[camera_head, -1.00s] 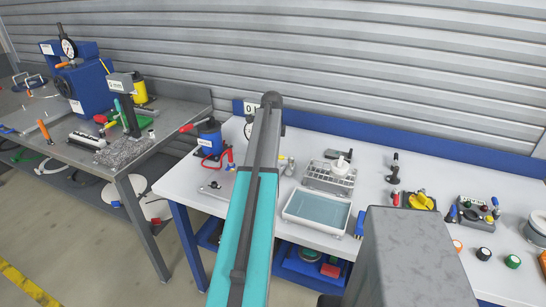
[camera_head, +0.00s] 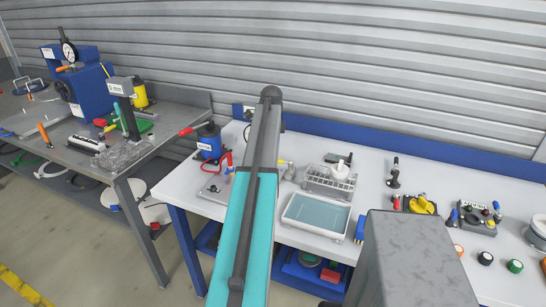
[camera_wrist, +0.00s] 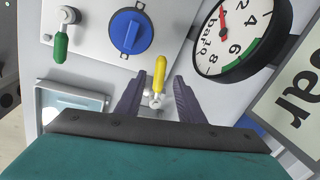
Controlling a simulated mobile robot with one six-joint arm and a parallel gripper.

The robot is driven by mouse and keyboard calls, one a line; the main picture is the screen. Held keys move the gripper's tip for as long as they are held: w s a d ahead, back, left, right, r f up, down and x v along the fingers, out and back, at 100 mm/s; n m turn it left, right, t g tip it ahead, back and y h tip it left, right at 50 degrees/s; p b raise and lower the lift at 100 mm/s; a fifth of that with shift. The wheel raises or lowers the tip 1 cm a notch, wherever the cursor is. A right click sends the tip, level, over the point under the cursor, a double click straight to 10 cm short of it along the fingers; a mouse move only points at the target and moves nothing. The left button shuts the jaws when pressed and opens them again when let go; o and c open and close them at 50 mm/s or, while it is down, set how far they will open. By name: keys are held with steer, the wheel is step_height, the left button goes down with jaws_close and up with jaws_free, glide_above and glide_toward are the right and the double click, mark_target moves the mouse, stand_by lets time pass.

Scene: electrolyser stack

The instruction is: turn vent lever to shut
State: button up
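In the wrist view, a lever with a yellow handle (camera_wrist: 160,76) stands on a small pale metal valve body, its handle pointing up in the picture. My gripper (camera_wrist: 158,84) is open, with one dark finger on each side of the yellow lever. Gaps show between the lever and both fingers. A second lever with a green handle (camera_wrist: 61,46) sits at the upper left, its handle pointing down. No label tells me which lever is the vent. In the head view, my arm hides my gripper and these levers.
In the wrist view, a blue knob (camera_wrist: 131,31) is just beyond the yellow lever and a round pressure gauge (camera_wrist: 240,36) is close on the right. In the head view, a shallow tray (camera_head: 316,214) and a wire rack (camera_head: 330,181) stand right of my arm on the white bench.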

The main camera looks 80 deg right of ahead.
step_height(320, 180, up, 10)
steer(key=a+b, duration=0.2)
steer(key=shift+w, duration=0.2)
steer(key=shift+r, duration=0.1)
